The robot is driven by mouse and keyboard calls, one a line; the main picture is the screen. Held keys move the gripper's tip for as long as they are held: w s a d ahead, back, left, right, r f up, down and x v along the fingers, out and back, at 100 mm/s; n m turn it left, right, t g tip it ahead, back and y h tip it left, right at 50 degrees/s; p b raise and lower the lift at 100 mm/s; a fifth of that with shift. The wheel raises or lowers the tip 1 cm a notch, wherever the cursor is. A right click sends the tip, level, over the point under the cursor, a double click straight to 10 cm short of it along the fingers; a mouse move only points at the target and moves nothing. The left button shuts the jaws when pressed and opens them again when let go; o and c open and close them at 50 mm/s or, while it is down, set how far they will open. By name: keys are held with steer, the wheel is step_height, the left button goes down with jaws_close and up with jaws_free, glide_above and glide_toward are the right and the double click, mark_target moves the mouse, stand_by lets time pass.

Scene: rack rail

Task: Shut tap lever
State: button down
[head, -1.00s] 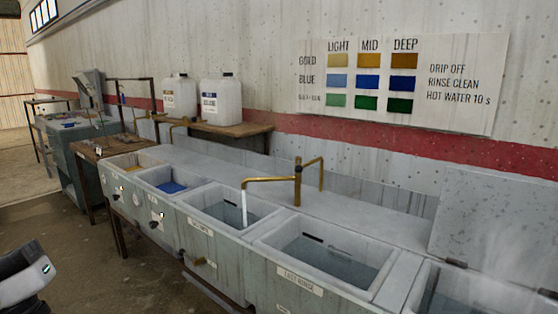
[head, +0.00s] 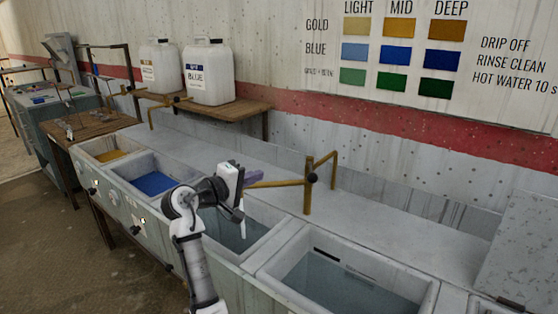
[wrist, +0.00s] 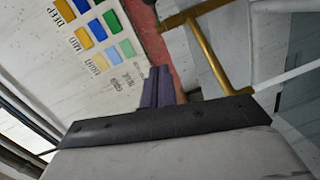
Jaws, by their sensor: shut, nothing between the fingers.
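The brass tap (head: 308,192) stands on the rear ledge behind the basins. Its horizontal spout (head: 275,183) reaches left and is partly hidden by my gripper. A small dark knob shows on the tap's post; I cannot clearly make out the lever or its setting. A thin pale stream of water (head: 242,222) falls from the spout end into the basin below. My gripper (head: 253,176) is shut and empty, close to the spout end; whether they touch is unclear. In the wrist view, the purple-grey fingers (wrist: 160,87) are together, with the brass spout (wrist: 208,55) beside them.
A wooden shelf (head: 225,110) with two white jugs (head: 209,72) is at the back left. A raised grey lid (head: 520,250) stands at the right. A colour chart (head: 455,60) hangs on the wall.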

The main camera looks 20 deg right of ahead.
steer(key=d, duration=0.2)
steer(key=p, duration=0.4)
glide_toward(311, 171)
steer(key=shift+w+d+f, duration=0.6)
steer(key=shift+w+d, duration=1.85)
steer(key=shift+w, duration=0.15)
steer(key=shift+g, duration=0.4)
steer(key=shift+d, duration=0.1)
